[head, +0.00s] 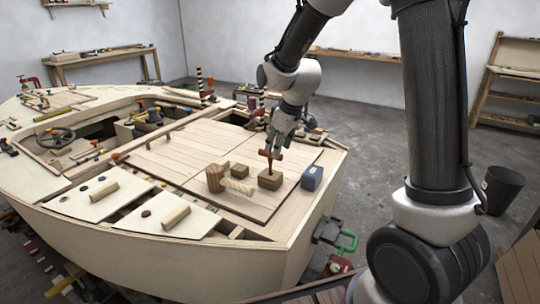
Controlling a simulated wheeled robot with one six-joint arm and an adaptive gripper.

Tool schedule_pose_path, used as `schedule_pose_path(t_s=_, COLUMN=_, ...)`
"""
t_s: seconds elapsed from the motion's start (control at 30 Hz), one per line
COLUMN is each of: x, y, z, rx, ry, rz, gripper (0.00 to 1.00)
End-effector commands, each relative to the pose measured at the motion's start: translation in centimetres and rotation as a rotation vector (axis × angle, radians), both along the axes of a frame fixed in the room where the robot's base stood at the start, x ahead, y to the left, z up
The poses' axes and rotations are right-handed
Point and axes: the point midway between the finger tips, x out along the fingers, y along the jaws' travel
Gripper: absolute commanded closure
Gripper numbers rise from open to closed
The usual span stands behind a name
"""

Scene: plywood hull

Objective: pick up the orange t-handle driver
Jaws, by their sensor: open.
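The orange t-handle driver (270,157) stands upright with its shaft down in a small wooden block (270,179) on the hull's deck. My gripper (279,145) points down from above, with its fingertips at the driver's handle. The jaws are open. The fingers partly overlap the handle in this view, and I cannot tell whether they touch it.
A blue-grey box (312,177) stands close right of the block. A wooden piece (215,178) and a smaller dark block (239,171) lie to the left. The plywood deck (180,160) behind them is mostly clear. A black bin (499,190) stands on the floor.

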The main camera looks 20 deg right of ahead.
Motion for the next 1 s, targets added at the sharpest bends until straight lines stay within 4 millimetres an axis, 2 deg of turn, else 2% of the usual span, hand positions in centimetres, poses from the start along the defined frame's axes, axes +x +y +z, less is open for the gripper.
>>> schedule_pose_path(t_s=0.1, x=1.3, y=0.3, z=0.7, rx=-0.012, ry=-0.066, rz=0.059, gripper=0.54)
schedule_pose_path(t_s=0.27, x=1.9, y=0.4, z=0.5, rx=-0.028, ry=-0.091, rz=0.103, gripper=0.54)
schedule_pose_path(t_s=0.73, x=4.1, y=1.5, z=-5.4, rx=-0.029, ry=-0.088, rz=0.105, gripper=0.54)
schedule_pose_path(t_s=1.0, x=4.6, y=1.6, z=-6.2, rx=-0.028, ry=-0.091, rz=0.104, gripper=0.54)
